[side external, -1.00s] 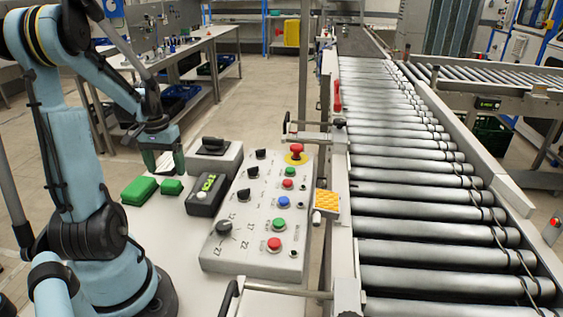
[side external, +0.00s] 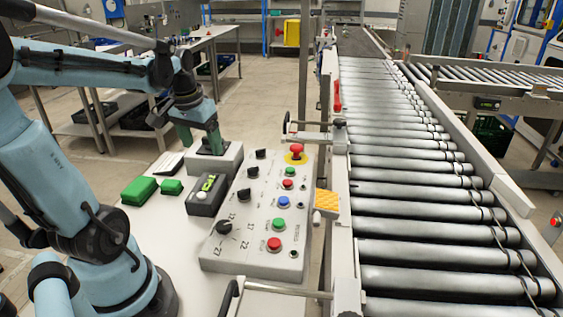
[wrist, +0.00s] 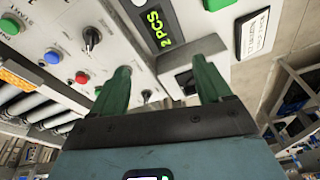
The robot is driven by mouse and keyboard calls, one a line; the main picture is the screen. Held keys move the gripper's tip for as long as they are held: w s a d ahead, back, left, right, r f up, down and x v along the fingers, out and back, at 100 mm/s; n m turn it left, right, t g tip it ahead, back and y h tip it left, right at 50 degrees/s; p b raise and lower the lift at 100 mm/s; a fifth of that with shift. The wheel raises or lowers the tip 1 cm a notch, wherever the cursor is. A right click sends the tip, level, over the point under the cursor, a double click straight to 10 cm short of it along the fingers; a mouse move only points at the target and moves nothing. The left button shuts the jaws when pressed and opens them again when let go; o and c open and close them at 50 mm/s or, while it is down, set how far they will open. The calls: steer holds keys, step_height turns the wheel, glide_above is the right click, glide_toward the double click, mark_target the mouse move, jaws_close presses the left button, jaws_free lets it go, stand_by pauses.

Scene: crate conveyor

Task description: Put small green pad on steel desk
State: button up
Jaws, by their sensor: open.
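The small green pad (side external: 171,187) lies on a pale tabletop (side external: 165,240), just right of a larger green pad (side external: 139,190). A green block at the top edge of the wrist view (wrist: 217,4) looks like the small pad, partly cut off. My gripper (side external: 200,142) is open and empty, above the grey switch box, behind and right of the small pad. In the wrist view its green fingers (wrist: 160,80) stand apart over that box. A metal-legged desk (side external: 212,42) stands at the back left; I cannot tell which surface is the steel desk.
The grey switch box (side external: 226,160), a display box (side external: 205,198) and a button panel (side external: 262,215) stand right of the pads. A white card (side external: 169,163) lies behind them. The roller conveyor (side external: 420,200) runs along the right. The tabletop's front is clear.

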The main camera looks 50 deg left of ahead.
steer(key=w+d+m+t, duration=0.2)
steer(key=d+m, duration=0.1)
steer(key=d, duration=0.7)
steer(key=w+d+m+t+h, duration=0.1)
steer(key=d+m+t, duration=0.2)
steer(key=d, duration=0.8)
steer(key=shift+w+d+f+h, duration=0.2)
steer(key=shift+w+f+h, duration=0.1)
steer(key=shift+w+f, duration=0.1)
